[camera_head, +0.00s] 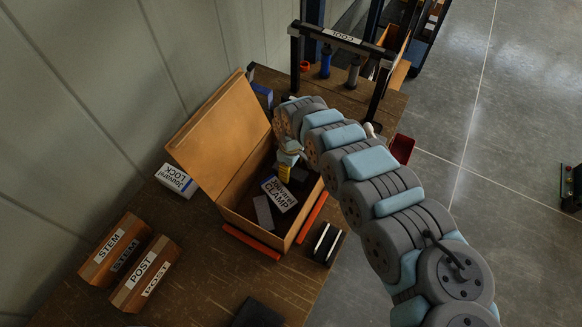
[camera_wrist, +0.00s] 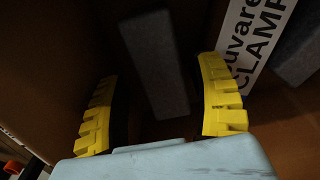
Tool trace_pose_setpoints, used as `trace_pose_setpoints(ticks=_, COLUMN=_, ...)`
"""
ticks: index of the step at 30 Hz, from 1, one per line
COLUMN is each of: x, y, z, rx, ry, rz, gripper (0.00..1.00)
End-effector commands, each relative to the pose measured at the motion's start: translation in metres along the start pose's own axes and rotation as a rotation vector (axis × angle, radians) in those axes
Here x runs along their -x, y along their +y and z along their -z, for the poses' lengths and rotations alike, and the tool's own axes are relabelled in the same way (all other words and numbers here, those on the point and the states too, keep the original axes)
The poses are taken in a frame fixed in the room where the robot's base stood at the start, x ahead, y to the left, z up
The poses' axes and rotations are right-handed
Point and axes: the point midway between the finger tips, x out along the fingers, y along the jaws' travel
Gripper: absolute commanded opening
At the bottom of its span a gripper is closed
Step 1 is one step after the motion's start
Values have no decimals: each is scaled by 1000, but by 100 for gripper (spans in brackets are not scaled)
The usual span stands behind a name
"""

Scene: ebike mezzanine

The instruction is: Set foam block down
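An open brown box (camera_head: 233,221) with its lid raised stands on the wooden table. My gripper (camera_head: 287,172) is inside the box's far part, its yellow fingers pointing down. In the wrist view my gripper (camera_wrist: 160,105) is open, its fingers wide apart. A dark grey foam block (camera_wrist: 155,60) lies below and between them, with a gap on both sides; it seems to rest on the box floor. A second grey block (camera_wrist: 298,52) lies at right; it also shows in the head view (camera_head: 263,213). The first block is hidden there behind my gripper.
A white CLAMP carton (camera_head: 279,193) lies in the box beside the second block. STEM (camera_head: 112,250) and POST (camera_head: 146,273) boxes stand left, a LOCK carton (camera_head: 175,180) behind the lid. Orange strips (camera_head: 312,217) lie along the box. A black frame (camera_head: 343,40) stands behind.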

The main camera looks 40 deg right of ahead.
Motion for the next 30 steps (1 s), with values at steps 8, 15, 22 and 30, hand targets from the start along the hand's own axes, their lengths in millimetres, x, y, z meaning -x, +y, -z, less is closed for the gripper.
trace_pose_setpoints(ticks=8, x=6, y=1, z=0, rx=-2, ry=2, rz=-2, gripper=69)
trace_pose_setpoints(ticks=15, x=40, y=3, z=-1, rx=-3, ry=1, rz=-5, gripper=69)
trace_pose_setpoints(ticks=22, x=82, y=2, z=-1, rx=1, ry=-2, rz=-5, gripper=69)
trace_pose_setpoints(ticks=30, x=112, y=1, z=-1, rx=1, ry=-3, rz=-4, gripper=69)
